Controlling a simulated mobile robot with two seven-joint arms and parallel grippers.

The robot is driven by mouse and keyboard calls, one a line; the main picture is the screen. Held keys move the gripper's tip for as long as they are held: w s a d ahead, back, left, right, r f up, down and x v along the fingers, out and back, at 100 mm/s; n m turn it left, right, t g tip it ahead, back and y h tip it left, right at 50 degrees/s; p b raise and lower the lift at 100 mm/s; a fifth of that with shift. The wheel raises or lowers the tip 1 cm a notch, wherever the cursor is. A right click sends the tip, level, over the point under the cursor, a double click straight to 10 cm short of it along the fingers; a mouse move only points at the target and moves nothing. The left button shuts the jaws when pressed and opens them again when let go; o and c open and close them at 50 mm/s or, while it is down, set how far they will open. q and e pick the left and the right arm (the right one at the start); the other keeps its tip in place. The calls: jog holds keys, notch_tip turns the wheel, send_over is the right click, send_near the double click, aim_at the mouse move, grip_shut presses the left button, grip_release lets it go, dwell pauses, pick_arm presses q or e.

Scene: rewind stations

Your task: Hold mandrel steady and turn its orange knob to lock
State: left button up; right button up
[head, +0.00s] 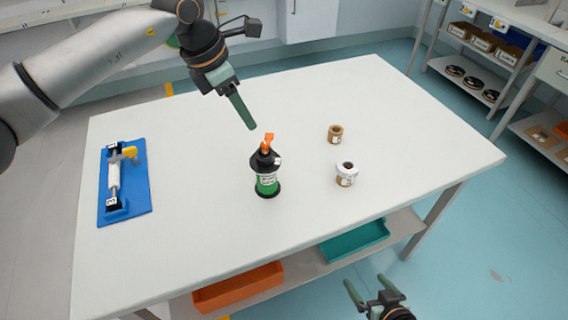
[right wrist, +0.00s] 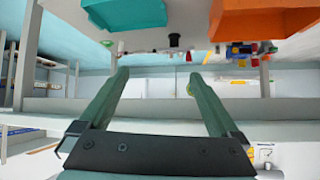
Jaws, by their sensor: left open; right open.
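The mandrel (head: 266,177) stands upright on the white table, with black flanges, a green middle and a pale label. Its orange knob (head: 267,142) is on top. My left gripper (head: 251,126) is just above and behind the knob, slightly to its left, with its fingers seen nearly edge-on; it is open and no contact is visible. My right gripper (head: 366,289) is low in front of the table's front edge, away from the mandrel. It is open, and the right wrist view shows nothing held between its fingers (right wrist: 157,82).
A blue fixture (head: 140,190) with a white roll and yellow handle lies at the table's left. A brown core (head: 335,133) and a white roll (head: 346,175) stand right of the mandrel. Orange (head: 240,287) and teal (head: 355,240) bins sit on the lower shelf.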

jog(key=w+d+r+m+t+h, duration=0.2)
jog(key=w+d+r+m, duration=0.15)
jog(key=d, duration=0.45)
jog(key=w+d+r+m+t+h, duration=0.1)
jog(key=w+d+r+m+h, duration=0.1)
jog(key=w+d+r, duration=0.45)
jog(key=w+d+r+m+t+h, duration=0.2)
jog(key=d+r+m, duration=0.1)
jog(key=d, duration=0.7)
jog(key=w+d+r+m+t, duration=0.1)
jog(key=w+d+r+t, duration=0.1)
jog(key=w+r, duration=0.45)
jog(key=w+a+r+n+g+y, duration=0.15)
jog(key=a+n+y, duration=0.25)
jog(key=a, duration=0.7)
jog(key=w+a+r+n+y, duration=0.2)
jog(key=a+n+y, duration=0.15)
jog(key=a, duration=0.85)
jog(key=s+a+f+n+g+y, duration=0.15)
jog(key=s+a+n, duration=0.25)
jog(key=a, duration=0.6)
jog(key=s+a+n+g+y, duration=0.3)
jog(key=a+n, duration=0.1)
jog(key=a, duration=0.6)
jog(key=x, duration=1.2)
jog(key=shift+s+a+f, duration=0.15)
jog(key=shift+s, duration=0.1)
